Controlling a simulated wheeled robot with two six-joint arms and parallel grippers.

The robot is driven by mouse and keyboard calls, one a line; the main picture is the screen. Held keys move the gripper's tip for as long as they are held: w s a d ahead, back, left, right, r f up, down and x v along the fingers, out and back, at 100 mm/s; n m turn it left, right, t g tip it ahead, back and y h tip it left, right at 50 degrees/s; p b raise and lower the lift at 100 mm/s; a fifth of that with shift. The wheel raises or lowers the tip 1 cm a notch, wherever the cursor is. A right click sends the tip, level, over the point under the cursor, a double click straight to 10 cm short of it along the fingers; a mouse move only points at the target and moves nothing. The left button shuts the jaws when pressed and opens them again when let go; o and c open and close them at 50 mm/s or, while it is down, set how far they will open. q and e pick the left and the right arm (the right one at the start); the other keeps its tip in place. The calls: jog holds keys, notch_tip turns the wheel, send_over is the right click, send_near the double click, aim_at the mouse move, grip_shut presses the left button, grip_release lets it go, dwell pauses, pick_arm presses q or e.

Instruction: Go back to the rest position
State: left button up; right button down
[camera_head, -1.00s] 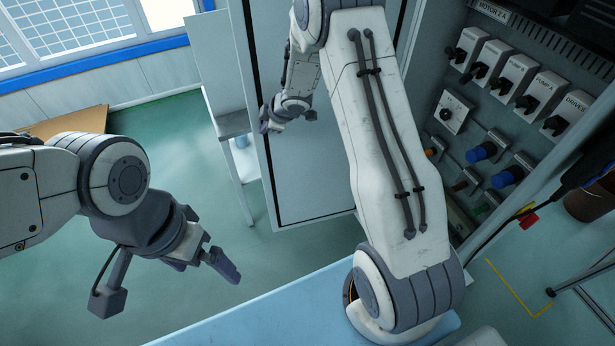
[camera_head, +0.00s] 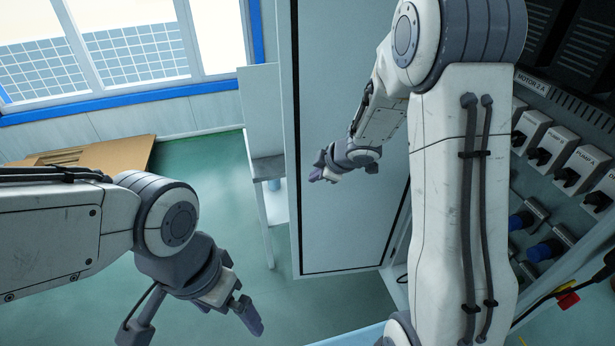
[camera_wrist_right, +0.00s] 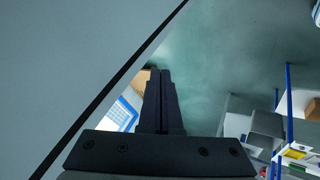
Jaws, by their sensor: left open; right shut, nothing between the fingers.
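My left gripper (camera_head: 248,316) hangs at the lower left of the head view, above the green floor, with nothing between its fingers. Its fingers overlap from this side, so the gap hardly shows. My right arm rises large at the right of the head view and bends at the top. My right gripper (camera_head: 318,175) points left in front of the open cabinet door. In the right wrist view its two dark fingers (camera_wrist_right: 162,100) lie together with nothing between them.
The pale cabinet door (camera_head: 345,225) stands open behind my right arm; its edge also shows in the right wrist view (camera_wrist_right: 60,60). The switch panel (camera_head: 570,165) is close on the right. A cardboard piece (camera_head: 115,152) lies by the window wall. Green floor (camera_head: 215,180) is free at left.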

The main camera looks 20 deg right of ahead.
pick_arm(q)
notch_tip(320, 180, down, 10)
jog(key=b, duration=1)
jog(key=shift+c, duration=0.3)
pick_arm(e)
jog(key=s+a+m+g, duration=0.2)
jog(key=s+a, duration=0.2)
jog(key=s, duration=0.7)
jog(key=s+a+f+m+g+h, duration=0.1)
jog(key=s+a, duration=0.4)
jog(key=s, duration=0.6)
jog(key=s+a+f+m+g, duration=0.1)
jog(key=s+a+m+g, duration=0.2)
jog(key=s, duration=0.7)
jog(key=shift+s+a+g+h, duration=0.4)
jog(key=shift+a, duration=0.3)
